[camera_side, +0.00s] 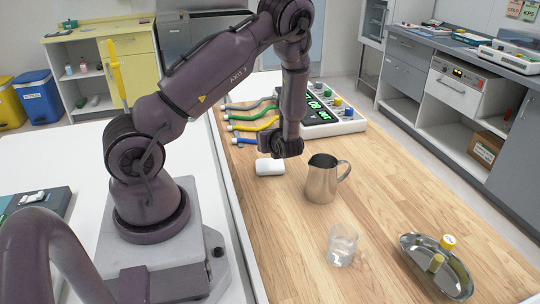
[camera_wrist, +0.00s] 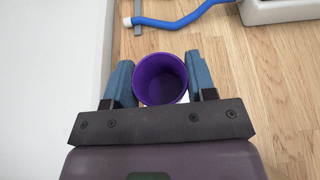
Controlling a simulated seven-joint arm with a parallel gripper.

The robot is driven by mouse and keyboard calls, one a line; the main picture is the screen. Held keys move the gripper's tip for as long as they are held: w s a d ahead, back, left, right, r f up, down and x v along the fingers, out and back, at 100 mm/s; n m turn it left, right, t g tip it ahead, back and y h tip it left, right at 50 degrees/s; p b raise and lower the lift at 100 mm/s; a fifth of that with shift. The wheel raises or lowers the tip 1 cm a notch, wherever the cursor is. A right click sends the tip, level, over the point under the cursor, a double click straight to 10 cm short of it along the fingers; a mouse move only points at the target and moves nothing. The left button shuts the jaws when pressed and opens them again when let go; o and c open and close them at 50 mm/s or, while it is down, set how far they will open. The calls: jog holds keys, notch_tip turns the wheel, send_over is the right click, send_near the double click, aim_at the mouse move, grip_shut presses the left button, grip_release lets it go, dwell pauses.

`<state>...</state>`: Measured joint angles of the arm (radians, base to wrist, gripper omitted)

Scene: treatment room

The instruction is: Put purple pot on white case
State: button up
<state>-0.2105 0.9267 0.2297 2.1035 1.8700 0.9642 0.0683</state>
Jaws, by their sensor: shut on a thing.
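The purple pot (camera_wrist: 161,80) shows in the wrist view, its open rim facing the camera, between the two blue fingers of my gripper (camera_wrist: 161,82). My gripper is shut on it. In the side view my gripper (camera_side: 268,145) is low over the table, and I cannot make out the pot there. The white case (camera_side: 270,168) lies on the wooden table just below my gripper in the side view. In the wrist view only small bits of white show beside the pot's base; the rest is hidden. I cannot tell whether the pot touches the case.
A metal pitcher (camera_side: 322,180) stands close to the right of the case. A clear glass (camera_side: 342,245) and a metal dish (camera_side: 412,262) with yellow-capped vials are nearer the front. Behind are a monitor device (camera_side: 345,127) and coloured cables (camera_side: 250,124). The left front tabletop is clear.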

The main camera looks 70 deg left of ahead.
aim_at(270, 162)
jog(key=shift+f, duration=2.4)
jog(key=shift+f, duration=0.1)
jog(key=o, duration=0.9)
jog(key=shift+r, duration=0.2)
jog(key=v, duration=1.1)
jog(key=s+d+r+n+t+h, duration=0.2)
jog(key=s+d+r+n+h, duration=0.1)
jog(key=d+r+n, duration=0.3)
jog(key=s+d+r+n+t+h, duration=0.1)
jog(key=s+d+r+n+h, duration=0.2)
jog(key=d+r+n+h, duration=0.3)
jog(key=s+d+r+n+t+h, duration=0.2)
jog(key=d+r+n, duration=0.4)
jog(key=r, duration=0.8)
jog(key=shift+s+d+t+h, duration=0.4)
jog(key=shift+s+h, duration=0.3)
jog(key=shift+h, duration=0.5)
